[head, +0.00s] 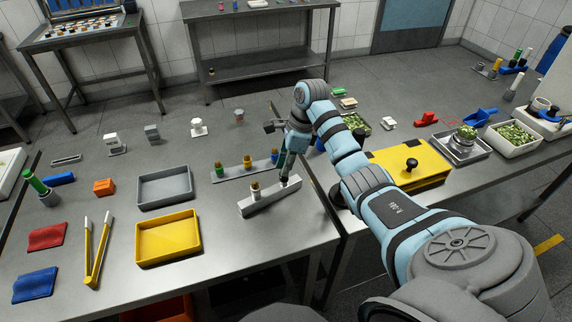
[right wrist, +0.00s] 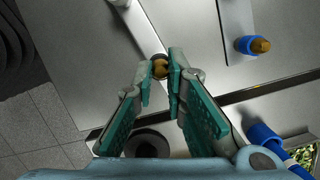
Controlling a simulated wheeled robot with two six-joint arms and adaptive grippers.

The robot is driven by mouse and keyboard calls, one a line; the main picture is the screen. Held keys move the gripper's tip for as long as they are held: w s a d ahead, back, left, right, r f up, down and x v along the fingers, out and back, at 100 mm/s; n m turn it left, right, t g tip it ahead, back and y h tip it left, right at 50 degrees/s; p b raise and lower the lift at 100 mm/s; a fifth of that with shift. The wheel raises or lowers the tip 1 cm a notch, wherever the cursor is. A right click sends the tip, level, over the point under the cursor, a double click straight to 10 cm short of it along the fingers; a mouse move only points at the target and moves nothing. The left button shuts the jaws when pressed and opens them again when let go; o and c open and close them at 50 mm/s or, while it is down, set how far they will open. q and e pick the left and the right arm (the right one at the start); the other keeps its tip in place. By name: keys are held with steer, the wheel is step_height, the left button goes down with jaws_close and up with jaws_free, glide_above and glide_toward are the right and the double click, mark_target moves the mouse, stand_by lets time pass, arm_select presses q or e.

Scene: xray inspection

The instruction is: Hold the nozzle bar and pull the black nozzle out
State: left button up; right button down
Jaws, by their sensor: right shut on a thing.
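A pale grey nozzle bar (head: 262,202) lies on the near table in the head view. A nozzle with a brown top (head: 255,190) stands at its middle. My right gripper (head: 285,177) points down over the bar's right end, its fingers around the dark nozzle (head: 285,182) there. My left gripper is not in view.
A grey tray (head: 165,202) and a yellow tray (head: 139,240) lie left. A yellow box (head: 430,160) stands right, beyond the table gap.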

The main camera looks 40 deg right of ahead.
steer(key=c, duration=1.5)
jaws_free()
steer(key=shift+c, duration=0.2)
